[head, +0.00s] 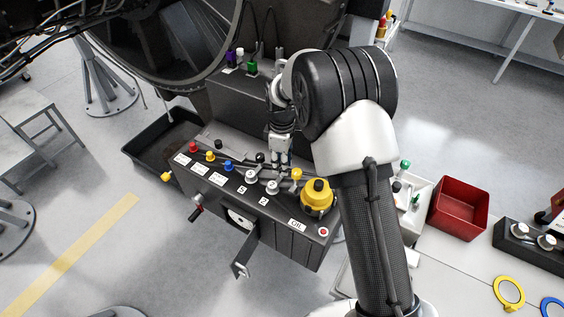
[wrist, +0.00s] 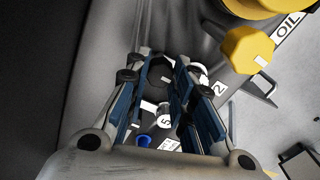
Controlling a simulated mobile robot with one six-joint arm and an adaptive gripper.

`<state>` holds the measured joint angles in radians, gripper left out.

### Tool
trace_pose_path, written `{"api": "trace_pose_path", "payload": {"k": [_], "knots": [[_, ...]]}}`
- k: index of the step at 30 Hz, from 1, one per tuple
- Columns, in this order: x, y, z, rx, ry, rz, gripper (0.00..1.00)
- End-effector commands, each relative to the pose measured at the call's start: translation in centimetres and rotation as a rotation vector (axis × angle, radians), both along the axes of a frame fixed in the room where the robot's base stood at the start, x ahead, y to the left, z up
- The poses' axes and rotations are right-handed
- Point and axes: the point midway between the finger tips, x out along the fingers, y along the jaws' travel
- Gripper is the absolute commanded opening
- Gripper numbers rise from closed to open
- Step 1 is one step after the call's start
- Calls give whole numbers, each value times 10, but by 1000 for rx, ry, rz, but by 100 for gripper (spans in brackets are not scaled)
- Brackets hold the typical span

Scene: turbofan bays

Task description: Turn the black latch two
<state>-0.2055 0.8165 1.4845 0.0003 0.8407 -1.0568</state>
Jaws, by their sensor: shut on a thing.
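My gripper (head: 279,163) points down over the back part of the dark bench top, behind the row of knobs. In the wrist view its two blue-padded fingers (wrist: 167,78) are closed around a black knob-like latch (wrist: 158,80), which is partly hidden by them. In the head view the fingers cover most of that spot. A label "2" (wrist: 217,87) lies to the right of the fingers in the wrist view. The same row of white labels shows in the head view, with the "2" label (head: 264,201) in front of a silver knob.
Red, yellow and blue (head: 228,165) knobs line the left of the bench. A red bin (head: 459,207) stands on the right. The engine ring (head: 160,85) rises behind.

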Motion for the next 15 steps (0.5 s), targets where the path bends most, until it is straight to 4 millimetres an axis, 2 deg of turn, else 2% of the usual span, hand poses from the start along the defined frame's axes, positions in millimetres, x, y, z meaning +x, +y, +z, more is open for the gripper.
{"api": "trace_pose_path", "payload": {"k": [6,7,15], "knots": [[1,1,1,1,-4,2,0],[1,1,1,1,-4,2,24],[0,0,1,0,-2,1,42]]}}
